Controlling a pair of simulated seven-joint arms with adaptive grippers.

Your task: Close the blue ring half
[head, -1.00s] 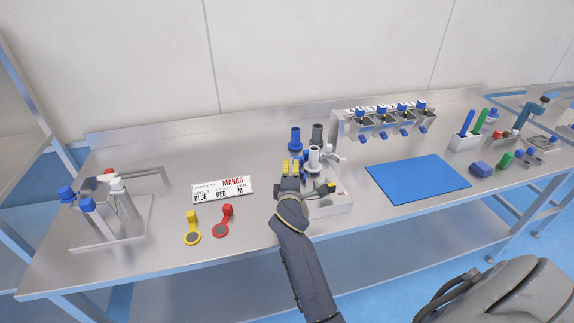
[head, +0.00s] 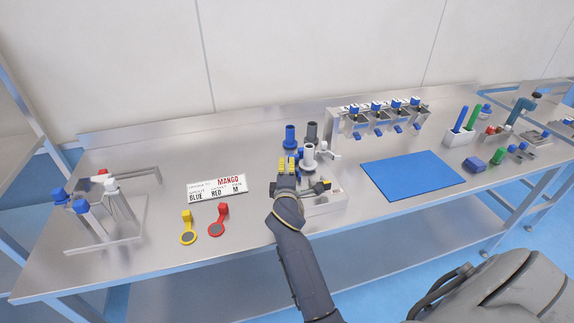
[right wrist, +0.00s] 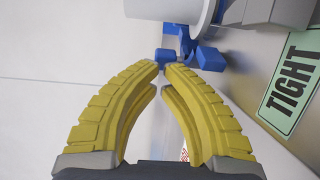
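My right gripper (head: 287,164) is at the bench fixture (head: 323,203), beside its white-grey cylinder (head: 308,156). Its yellow fingers look shut, with only a thin gap between the tips and nothing visible between them. The right wrist view shows the fingers (right wrist: 162,68) just in front of blue parts (right wrist: 187,46) under the pale cylinder (right wrist: 172,10). These look like the blue ring half. A small blue tab is right at the fingertips; contact cannot be told. In the head view the gripper partly hides the blue part. My left gripper is not in view.
A green "TIGHT" label (right wrist: 292,84) is beside the fixture. Blue (head: 290,138) and dark grey (head: 311,132) cylinders stand behind. Yellow (head: 188,228) and red (head: 219,220) capped pieces lie left, near a sign (head: 217,187). A blue mat (head: 412,175) lies right.

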